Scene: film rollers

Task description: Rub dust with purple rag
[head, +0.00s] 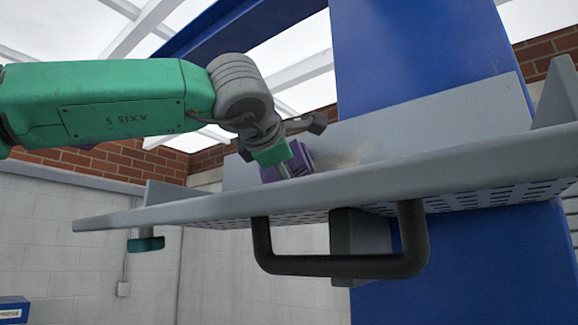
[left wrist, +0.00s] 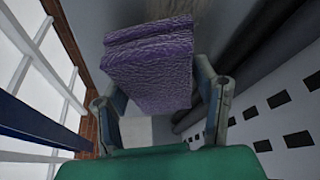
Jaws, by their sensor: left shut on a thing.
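My left gripper (head: 283,165) reaches in from the left over the grey shelf-like tray and is shut on the purple rag (head: 300,160). In the left wrist view the rag (left wrist: 155,65) is a folded, textured block between the two fingers of the gripper (left wrist: 160,95). A pale brownish dust patch (head: 345,158) shows on the grey back panel just right of the rag. The rag's lower part is hidden behind the tray's front edge in the head view. I cannot tell whether the rag touches the panel. My right gripper is not in view.
The grey tray (head: 400,182) has a raised front edge, perforated underside and a black handle (head: 340,265) below. A blue column (head: 430,60) stands behind it. A teal knob (head: 146,244) hangs below the tray's left end. Brick and white walls stand behind.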

